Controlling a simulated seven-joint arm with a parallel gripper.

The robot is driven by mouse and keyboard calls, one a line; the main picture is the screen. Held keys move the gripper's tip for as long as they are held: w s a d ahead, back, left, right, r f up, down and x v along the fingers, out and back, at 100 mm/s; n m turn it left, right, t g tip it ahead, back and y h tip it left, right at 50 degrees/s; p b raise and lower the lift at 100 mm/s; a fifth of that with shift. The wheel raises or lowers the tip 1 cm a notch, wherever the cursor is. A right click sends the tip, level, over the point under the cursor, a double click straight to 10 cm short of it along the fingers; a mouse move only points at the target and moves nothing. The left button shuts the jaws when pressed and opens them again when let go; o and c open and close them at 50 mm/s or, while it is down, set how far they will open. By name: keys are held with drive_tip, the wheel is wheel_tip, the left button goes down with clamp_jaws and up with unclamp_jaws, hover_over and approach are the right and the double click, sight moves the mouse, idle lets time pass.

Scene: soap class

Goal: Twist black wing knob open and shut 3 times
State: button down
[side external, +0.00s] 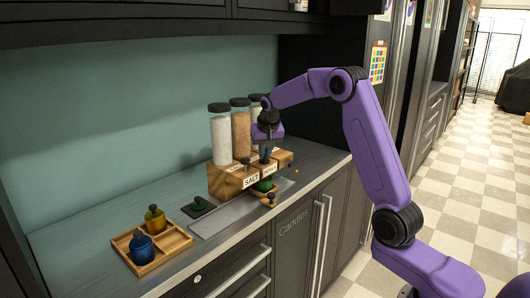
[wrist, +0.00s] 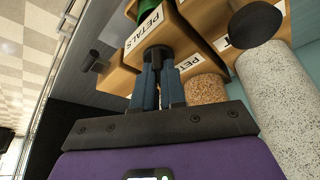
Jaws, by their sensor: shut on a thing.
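The black wing knob (wrist: 157,52) sits by the wooden block labelled PETALS in the wrist view. My gripper (wrist: 158,68) is shut on this knob, with its two blue fingers on either side of it. In the side external view my gripper (side external: 265,154) points down at the row of dispensers, and the held knob is hard to make out there. The wooden dispenser base (side external: 227,182) carries a SALT label and more labels to its right. How far the knob is turned cannot be told.
Clear canisters of white (side external: 221,138) and tan (side external: 241,136) grains stand beside my gripper. A grey tray (side external: 213,222) lies in front of the base, with a green piece (side external: 263,186) near it. A wooden caddy (side external: 171,248) holds blue and amber bottles at the left.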

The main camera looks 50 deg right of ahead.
drive_tip(key=shift+s+f, duration=0.1)
drive_tip(key=shift+f, duration=0.05)
drive_tip(key=c, duration=1.2)
unclamp_jaws()
drive_tip(key=shift+r, duration=0.2)
drive_tip(key=shift+a+r, duration=0.1)
drive_tip(key=shift+r, duration=0.15)
drive_tip(key=v, duration=1.6)
drive_tip(key=shift+r, duration=0.35)
drive_tip(key=shift+a, duration=0.1)
